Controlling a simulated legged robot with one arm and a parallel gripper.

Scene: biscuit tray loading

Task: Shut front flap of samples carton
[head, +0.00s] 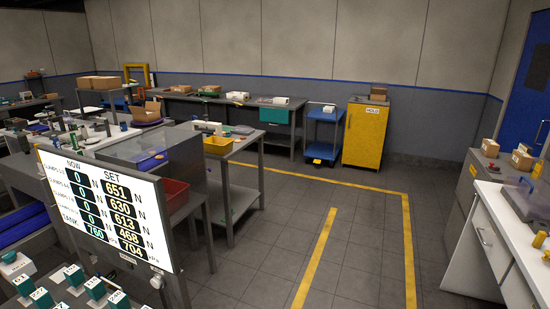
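My gripper is not in view. An open brown carton (147,112) stands on a bench at the left, with its flaps raised. No label can be read on it, so I cannot tell if it is the samples carton. Several small brown boxes (490,147) stand on the grey cabinet at the right. They look closed, and their labels are too small to read. Which flap is the front one cannot be told.
A display panel (100,212) with force readings fills the lower left. A bench with a yellow tray (218,145), a blue trolley (322,133) and a yellow HOLD cabinet (365,133) stand beyond. A white counter (487,235) is at right. The floor (285,228) between is clear.

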